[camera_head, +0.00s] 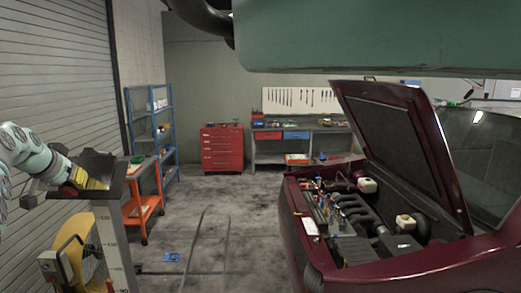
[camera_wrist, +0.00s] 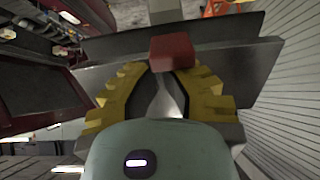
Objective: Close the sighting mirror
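The sighting mirror appears to be the dark tilted panel (camera_head: 96,162) on top of the upright column at left in the head view. In the wrist view a broad grey panel (camera_wrist: 110,47) spans behind the fingertips, with a small red block (camera_wrist: 172,54) at its middle. My gripper (camera_head: 92,178) is at that panel in the head view. In the wrist view the yellow fingers of my gripper (camera_wrist: 166,72) curve inward, tips close together at the red block's lower edge. I cannot tell whether they touch or grip it.
The column (camera_head: 115,240) carries a scale and a yellow disc (camera_head: 72,262). An orange cart (camera_head: 143,207) and blue shelf (camera_head: 151,118) stand behind. A red car with raised hood (camera_head: 395,135) is at right. Open floor (camera_head: 235,235) lies between.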

